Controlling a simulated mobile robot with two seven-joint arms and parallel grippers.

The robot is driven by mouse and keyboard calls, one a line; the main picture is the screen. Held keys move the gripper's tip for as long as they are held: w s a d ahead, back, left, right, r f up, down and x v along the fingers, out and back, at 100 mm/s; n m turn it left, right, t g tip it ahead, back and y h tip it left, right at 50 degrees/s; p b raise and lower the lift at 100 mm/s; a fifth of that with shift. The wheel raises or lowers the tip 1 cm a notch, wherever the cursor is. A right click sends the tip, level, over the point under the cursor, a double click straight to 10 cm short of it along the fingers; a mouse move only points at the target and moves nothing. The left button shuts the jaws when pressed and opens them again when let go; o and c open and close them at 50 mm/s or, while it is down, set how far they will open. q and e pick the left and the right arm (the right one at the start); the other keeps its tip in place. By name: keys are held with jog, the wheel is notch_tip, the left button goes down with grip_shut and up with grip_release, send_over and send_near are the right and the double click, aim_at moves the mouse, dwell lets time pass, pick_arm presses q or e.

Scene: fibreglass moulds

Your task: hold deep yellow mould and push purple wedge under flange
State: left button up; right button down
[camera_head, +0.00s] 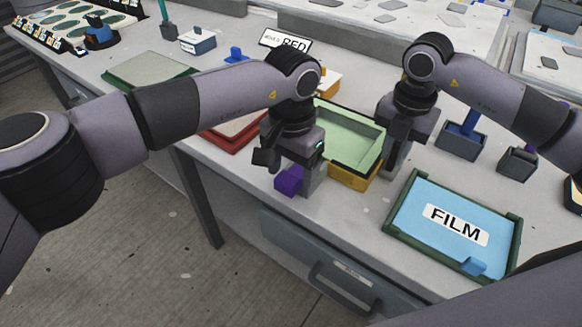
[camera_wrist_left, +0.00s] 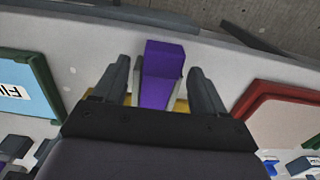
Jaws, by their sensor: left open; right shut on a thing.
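The deep yellow mould (camera_head: 352,177) stands on the bench near its front edge, with a pale green inside (camera_head: 350,137). The purple wedge (camera_head: 289,181) is at the mould's front left side, partly hidden by my left gripper (camera_head: 287,176). In the left wrist view the wedge (camera_wrist_left: 164,60) lies between the two spread fingers of the left gripper (camera_wrist_left: 160,72), with gaps at its sides. A bit of yellow shows behind it. Whether the wedge is under the flange is hidden. My right gripper (camera_head: 392,160) is shut on the mould's right side; its fingertips are partly hidden.
A blue FILM sheet in a green-edged tray (camera_head: 397,221) lies right of the mould. A red-edged tray (camera_head: 236,141) lies to its left, behind my left arm. A blue-handled tool stands in a grey holder (camera_head: 461,143) at right. A drawer (camera_head: 330,277) is below the bench edge.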

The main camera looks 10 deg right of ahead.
pick_arm(q)
notch_tip(320, 180, up, 12)
dwell(0.4)
jog(key=shift+f, duration=0.1)
jog(key=c, duration=0.9)
jog(key=shift+a+f+n, duration=0.15)
jog(key=shift+f+n, duration=0.05)
jog(key=shift+n, duration=0.2)
grip_shut()
jog(key=s+a+f+n, duration=0.3)
jog(key=f+n, duration=0.8)
jog(key=f, duration=0.1)
jog(key=shift+a+f, duration=0.15)
jog(key=shift+a, duration=0.05)
dwell(0.7)
